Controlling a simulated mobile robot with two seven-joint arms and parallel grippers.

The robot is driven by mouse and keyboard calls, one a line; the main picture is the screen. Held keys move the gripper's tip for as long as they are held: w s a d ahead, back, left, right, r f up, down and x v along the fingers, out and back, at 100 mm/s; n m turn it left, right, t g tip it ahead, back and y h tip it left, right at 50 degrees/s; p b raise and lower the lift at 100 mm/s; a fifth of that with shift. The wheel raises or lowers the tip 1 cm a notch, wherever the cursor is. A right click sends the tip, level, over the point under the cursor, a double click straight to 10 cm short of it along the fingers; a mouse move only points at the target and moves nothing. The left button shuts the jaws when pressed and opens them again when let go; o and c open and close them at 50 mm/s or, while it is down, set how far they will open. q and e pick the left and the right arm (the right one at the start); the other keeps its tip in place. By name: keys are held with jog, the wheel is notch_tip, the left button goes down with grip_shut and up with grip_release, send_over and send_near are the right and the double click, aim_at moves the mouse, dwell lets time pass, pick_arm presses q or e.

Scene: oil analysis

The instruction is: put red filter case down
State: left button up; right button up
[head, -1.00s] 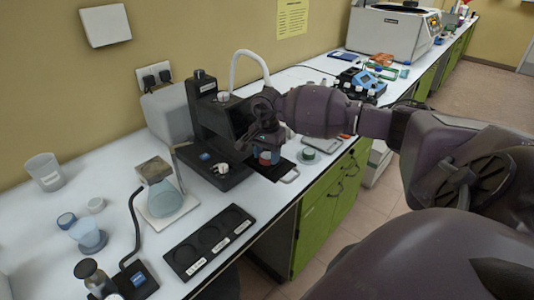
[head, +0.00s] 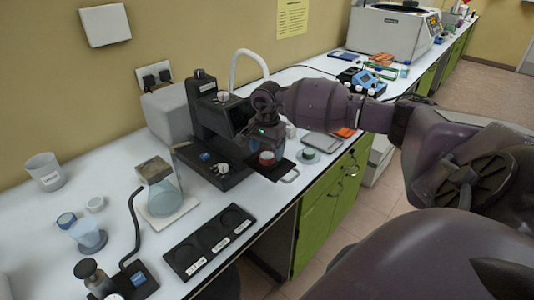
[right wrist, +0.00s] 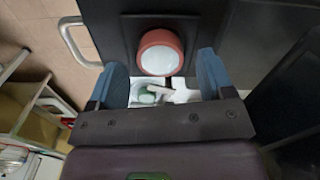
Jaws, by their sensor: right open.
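My right gripper (head: 266,147) is just above the case in the head view. In the right wrist view its two blue fingers (right wrist: 161,78) are spread wide, with clear gaps to the case. Nothing is held between them. My left gripper is not in view.
The black instrument (head: 215,140) stands close on the left of my gripper. A green-topped dish (head: 308,155) lies just right of the plate. A black tray with round wells (head: 210,240) and a flask (head: 163,192) are nearer. The bench's front edge is close.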

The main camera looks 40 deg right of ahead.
aim_at(267, 156)
notch_tip(267, 156, up, 10)
jog(key=shift+r+b, duration=0.25)
jog(key=shift+b, duration=0.05)
jog(key=shift+f, duration=0.1)
dwell(0.6)
